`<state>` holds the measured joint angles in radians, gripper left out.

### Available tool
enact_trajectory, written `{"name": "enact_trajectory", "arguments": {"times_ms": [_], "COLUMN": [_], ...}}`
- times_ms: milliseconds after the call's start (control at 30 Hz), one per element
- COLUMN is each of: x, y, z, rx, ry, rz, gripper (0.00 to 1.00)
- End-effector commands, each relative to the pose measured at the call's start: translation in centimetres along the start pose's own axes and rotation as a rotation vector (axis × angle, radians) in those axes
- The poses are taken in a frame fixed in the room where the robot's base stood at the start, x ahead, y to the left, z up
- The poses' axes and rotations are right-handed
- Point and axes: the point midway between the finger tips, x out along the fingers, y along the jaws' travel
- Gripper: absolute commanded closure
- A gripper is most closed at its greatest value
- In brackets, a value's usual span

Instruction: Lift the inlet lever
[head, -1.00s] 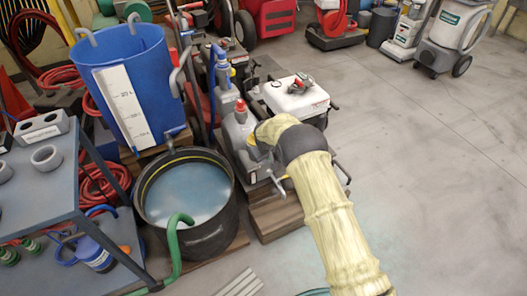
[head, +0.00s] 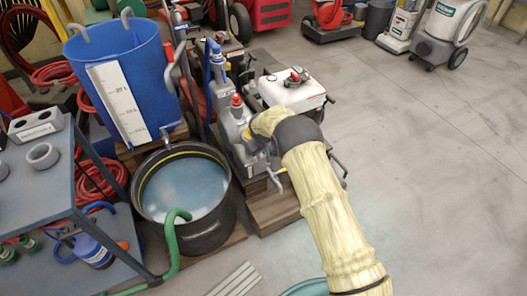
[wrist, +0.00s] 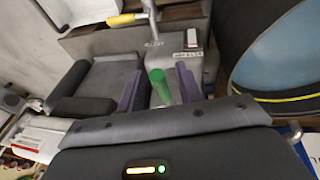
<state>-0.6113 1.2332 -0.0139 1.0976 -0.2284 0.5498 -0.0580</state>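In the wrist view, my gripper (wrist: 160,84) has its two purple fingers apart. A green rod-like handle (wrist: 161,88) stands between them, with narrow gaps showing on both sides. A metal lever with a yellow grip (wrist: 121,19) lies beyond the fingertips, near a grey housing (wrist: 187,58). No label shows which of these two is the inlet lever. In the head view, my sleeved arm reaches to the grey pump (head: 234,128) with a red cap, and hides most of the gripper and the handles there.
A black tub of water (head: 225,222) stands left of the pump; a green hose (head: 173,240) hangs over its rim. A blue tank (head: 118,75) and a grey cart (head: 37,190) are farther left. A white-topped engine (head: 292,90) is behind the pump. Floor at right is clear.

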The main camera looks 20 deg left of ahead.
Motion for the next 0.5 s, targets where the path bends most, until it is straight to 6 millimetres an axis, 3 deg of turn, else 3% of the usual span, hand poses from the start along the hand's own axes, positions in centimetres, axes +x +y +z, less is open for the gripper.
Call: {"name": "enact_trajectory", "arguments": {"times_ms": [167,500], "x": [-2.1,-8.7], "y": [0.0,0.0], "z": [-0.2,-0.2], "rx": [-0.002,-0.002], "ry": [0.002,0.003], "rz": [0.001,0.0], "gripper": [0.65,0.65]}}
